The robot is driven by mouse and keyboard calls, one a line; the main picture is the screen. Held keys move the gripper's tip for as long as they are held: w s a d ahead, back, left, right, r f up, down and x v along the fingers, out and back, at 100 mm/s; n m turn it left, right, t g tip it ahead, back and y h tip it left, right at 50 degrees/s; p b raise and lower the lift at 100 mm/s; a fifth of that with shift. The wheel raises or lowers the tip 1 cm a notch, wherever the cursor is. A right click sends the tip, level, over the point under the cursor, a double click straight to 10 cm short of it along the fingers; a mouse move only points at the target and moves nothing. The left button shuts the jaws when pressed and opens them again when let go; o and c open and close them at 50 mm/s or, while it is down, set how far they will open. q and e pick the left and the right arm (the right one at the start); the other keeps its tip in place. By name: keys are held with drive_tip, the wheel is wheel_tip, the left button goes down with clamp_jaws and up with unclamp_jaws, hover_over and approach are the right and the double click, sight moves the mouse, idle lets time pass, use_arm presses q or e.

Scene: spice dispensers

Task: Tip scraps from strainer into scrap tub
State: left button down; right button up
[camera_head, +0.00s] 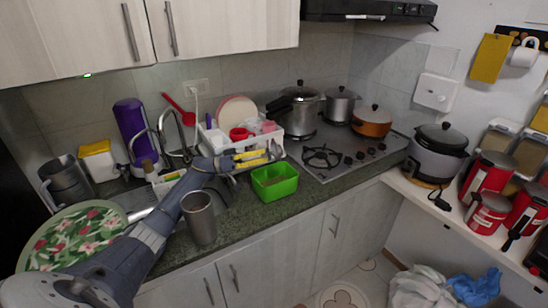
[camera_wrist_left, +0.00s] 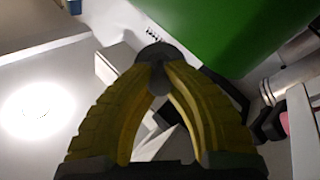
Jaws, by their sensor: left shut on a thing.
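A green open-topped tub (camera_head: 275,190) stands on the counter in front of the dish rack; its inside looks brownish. My left gripper (camera_head: 272,153) reaches in from the left, its yellow fingers just behind and above the tub's left rear edge. In the left wrist view its fingers (camera_wrist_left: 157,62) close together on a small dark piece (camera_wrist_left: 155,52); I cannot tell whether this is the strainer's handle. A large green surface (camera_wrist_left: 215,30) fills the top of that view close beyond the fingertips. No strainer is clearly visible. My right gripper is not in view.
A white dish rack (camera_head: 235,145) with plates and cups stands behind the gripper. A steel tumbler (camera_head: 200,220) stands near the front edge. The hob (camera_head: 340,150) with several pots is to the right. Counter (camera_head: 240,212) between tumbler and tub is clear.

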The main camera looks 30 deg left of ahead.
use_arm(q)
drive_tip(key=shift+a+r+h, duration=0.1)
drive_tip(key=shift+r+h, duration=0.05)
drive_tip(key=shift+h, duration=0.15)
idle(0.4)
drive_tip(key=shift+f+y, duration=0.2)
drive_tip(key=shift+y, duration=0.4)
drive_tip(key=shift+w+d+f+g+y, duration=0.1)
drive_tip(key=shift+d+f+g+y, duration=0.2)
drive_tip(key=shift+y, duration=0.25)
drive_tip(key=shift+w+d+f+g+y, duration=0.15)
drive_tip(key=shift+f+g+y, duration=0.1)
drive_tip(key=shift+g+y, duration=0.25)
